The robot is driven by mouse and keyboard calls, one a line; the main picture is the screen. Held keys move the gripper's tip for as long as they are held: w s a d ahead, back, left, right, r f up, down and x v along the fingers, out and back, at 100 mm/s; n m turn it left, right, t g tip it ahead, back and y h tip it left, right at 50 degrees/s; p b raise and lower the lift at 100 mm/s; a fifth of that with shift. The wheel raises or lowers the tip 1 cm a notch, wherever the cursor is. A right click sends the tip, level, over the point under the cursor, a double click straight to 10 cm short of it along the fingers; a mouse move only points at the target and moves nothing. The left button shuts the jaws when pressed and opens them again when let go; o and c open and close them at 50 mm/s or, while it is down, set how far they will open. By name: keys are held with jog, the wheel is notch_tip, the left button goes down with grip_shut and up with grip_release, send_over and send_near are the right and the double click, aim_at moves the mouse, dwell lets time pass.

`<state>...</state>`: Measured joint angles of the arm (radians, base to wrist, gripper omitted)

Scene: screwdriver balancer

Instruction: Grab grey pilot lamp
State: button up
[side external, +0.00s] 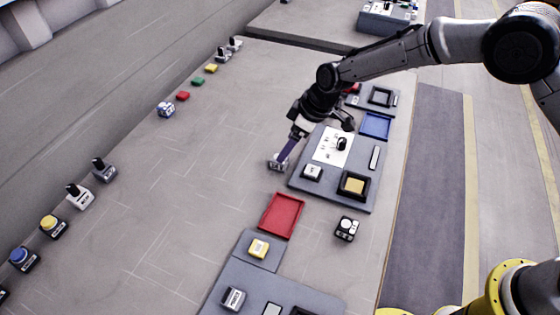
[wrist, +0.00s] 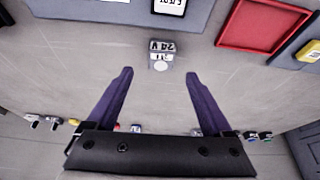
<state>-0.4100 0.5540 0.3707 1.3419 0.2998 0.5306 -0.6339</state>
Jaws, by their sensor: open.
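The grey pilot lamp (wrist: 160,55), a small grey block with a pale round lens and dark lettering, lies on the grey table in the wrist view, centred just beyond my fingertips. In the side view the lamp (side external: 277,164) is partly hidden by my gripper (side external: 285,155), whose purple fingers slant down to it. In the wrist view my gripper (wrist: 159,75) is open, with one finger to each side of the lamp's line and nothing between them.
A grey panel (side external: 329,196) with a white plate, buttons and a yellow-centred square stands just right of the lamp. A red tray (side external: 282,216) lies nearer the camera, with a dark block with round white parts (side external: 346,229) beside it. The table left of the lamp is clear.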

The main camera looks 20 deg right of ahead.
jog(key=shift+x, duration=2.7)
jog(key=shift+s, duration=0.15)
jog(key=shift+c, duration=0.2)
grip_shut()
